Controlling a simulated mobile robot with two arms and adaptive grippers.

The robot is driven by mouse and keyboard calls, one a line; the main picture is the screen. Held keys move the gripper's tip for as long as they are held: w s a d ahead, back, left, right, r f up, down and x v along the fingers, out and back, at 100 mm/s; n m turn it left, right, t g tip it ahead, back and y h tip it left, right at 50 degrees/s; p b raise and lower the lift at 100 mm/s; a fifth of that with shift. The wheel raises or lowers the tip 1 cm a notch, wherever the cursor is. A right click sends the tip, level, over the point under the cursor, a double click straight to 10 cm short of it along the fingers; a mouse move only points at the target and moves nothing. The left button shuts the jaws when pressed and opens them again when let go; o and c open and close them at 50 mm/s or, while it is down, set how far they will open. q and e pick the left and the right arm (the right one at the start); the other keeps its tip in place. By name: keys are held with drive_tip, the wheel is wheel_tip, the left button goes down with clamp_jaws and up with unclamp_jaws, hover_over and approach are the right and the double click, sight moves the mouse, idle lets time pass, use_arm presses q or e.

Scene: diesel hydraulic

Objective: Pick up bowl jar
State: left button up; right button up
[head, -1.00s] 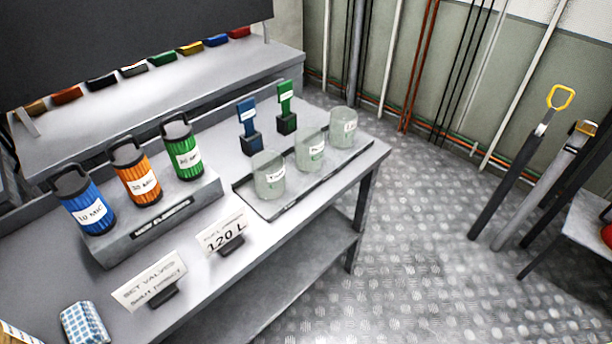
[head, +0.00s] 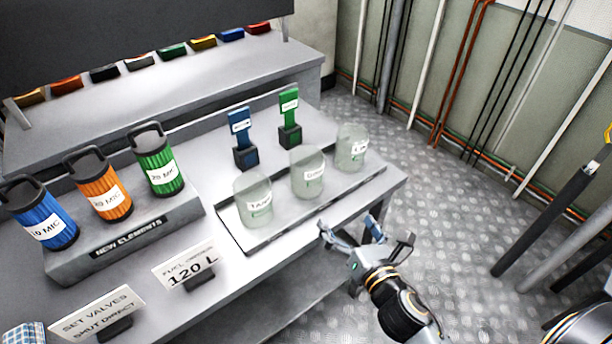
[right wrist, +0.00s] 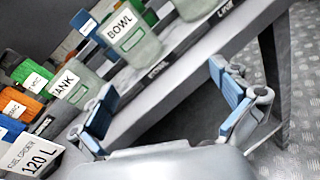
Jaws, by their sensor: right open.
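The bowl jar (head: 307,172) is the middle of three clear glass jars standing upright in a dark-edged tray (head: 236,232) on the grey bench. Its BOWL label reads clearly in the right wrist view (right wrist: 128,38). The tank jar (head: 254,200) stands to its left and the line jar (head: 351,148) to its right. My right gripper (head: 350,230) is open and empty, off the bench's front edge, below and apart from the bowl jar. Its two blue-padded fingers (right wrist: 168,104) show in the right wrist view. My left gripper is not in view.
Blue (head: 242,140) and green (head: 290,118) tools stand in black blocks behind the jars. Blue, orange (head: 104,195) and green filter elements stand on a block at left. A 120 L sign (head: 186,266) stands near the front edge.

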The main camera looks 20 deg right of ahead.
sight(315, 183)
drive_tip(key=w+a+r+n, duration=0.1)
drive_tip(key=w, duration=0.1)
drive_tip(key=w+a+r+n+y+p, duration=0.1)
drive_tip(key=w+n, duration=0.1)
drive_tip(key=w, duration=0.1)
drive_tip(key=w+a+n+t+y, duration=0.1)
drive_tip(key=w+n, duration=0.1)
drive_tip(key=shift+w+a+r, duration=0.1)
drive_tip(key=shift+w+r, duration=0.2)
drive_tip(key=shift+r, duration=0.1)
drive_tip(key=shift+w+a+p, duration=0.2)
drive_tip(key=shift+w, duration=0.85)
drive_tip(key=shift+w+a+p, duration=0.2)
drive_tip(key=shift+w+p, duration=0.05)
drive_tip(key=shift+w, duration=0.75)
drive_tip(key=shift+w+a+p, duration=0.2)
drive_tip(key=shift+w, duration=0.85)
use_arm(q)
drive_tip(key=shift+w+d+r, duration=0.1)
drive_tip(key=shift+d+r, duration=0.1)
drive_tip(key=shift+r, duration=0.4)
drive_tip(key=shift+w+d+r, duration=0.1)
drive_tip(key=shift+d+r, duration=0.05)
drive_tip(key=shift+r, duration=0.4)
use_arm(e)
drive_tip(key=shift+s, duration=0.1)
drive_tip(key=shift+c, duration=0.2)
drive_tip(key=c, duration=1.3)
